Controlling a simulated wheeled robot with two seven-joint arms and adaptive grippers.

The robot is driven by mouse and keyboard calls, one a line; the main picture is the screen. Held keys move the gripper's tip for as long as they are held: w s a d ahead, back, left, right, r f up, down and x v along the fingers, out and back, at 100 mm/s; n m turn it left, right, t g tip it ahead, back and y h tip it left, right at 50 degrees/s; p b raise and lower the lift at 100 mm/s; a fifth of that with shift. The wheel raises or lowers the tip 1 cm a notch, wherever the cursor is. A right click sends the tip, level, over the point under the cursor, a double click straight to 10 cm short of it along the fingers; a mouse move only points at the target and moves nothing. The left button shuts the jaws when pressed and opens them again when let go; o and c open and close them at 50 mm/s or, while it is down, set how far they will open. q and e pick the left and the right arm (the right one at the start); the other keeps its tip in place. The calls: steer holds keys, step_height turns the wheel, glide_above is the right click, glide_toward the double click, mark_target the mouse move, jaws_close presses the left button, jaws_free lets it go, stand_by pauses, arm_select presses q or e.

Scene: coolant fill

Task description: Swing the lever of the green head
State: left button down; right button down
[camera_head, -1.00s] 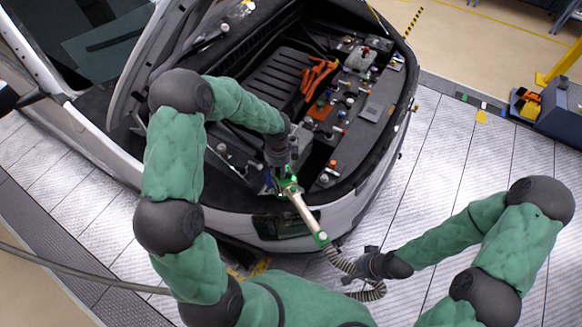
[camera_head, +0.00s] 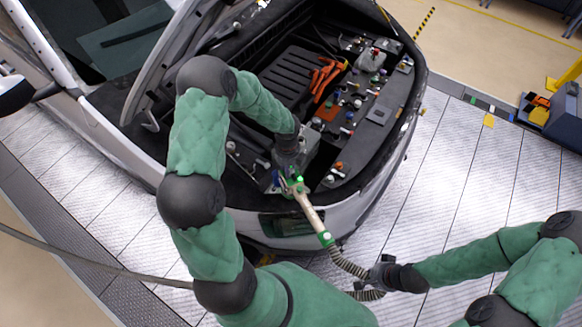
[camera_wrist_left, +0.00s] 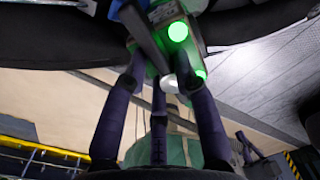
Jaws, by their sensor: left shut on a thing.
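The green head (camera_head: 296,187) sits at the car's edge on the end of a pale tube (camera_head: 311,213), with a green collar (camera_head: 326,239) at its lower end. In the left wrist view the green head (camera_wrist_left: 184,38) shows a lit green spot, and a dark lever (camera_wrist_left: 150,40) with a blue part runs beside it. My left gripper (camera_head: 290,174) is at the head. In the wrist view its fingers (camera_wrist_left: 162,72) are closed around the lever; the exact contact is partly hidden. My right gripper (camera_head: 376,274) is at the bend of the ribbed hose (camera_head: 347,263); its fingers are unclear.
The open car compartment (camera_head: 290,75) holds orange cables (camera_head: 326,78), several caps and fittings, and a raised lid (camera_head: 165,65). The bumper (camera_head: 345,215) lies close under the tube. A blue-grey cart (camera_head: 562,118) stands far right.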

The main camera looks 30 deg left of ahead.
arm_select(q)
steer(key=shift+w+a+r, duration=0.15)
steer(key=shift+w+r, duration=0.1)
steer(key=shift+w, duration=0.2)
steer(key=c, duration=1.1)
jaws_free()
steer(key=shift+o, duration=0.2)
steer(key=shift+f, duration=0.1)
steer(key=shift+s+f, duration=0.1)
steer(key=shift+s, duration=0.1)
step_height(320, 180, up, 12)
steer(key=shift+d, duration=0.2)
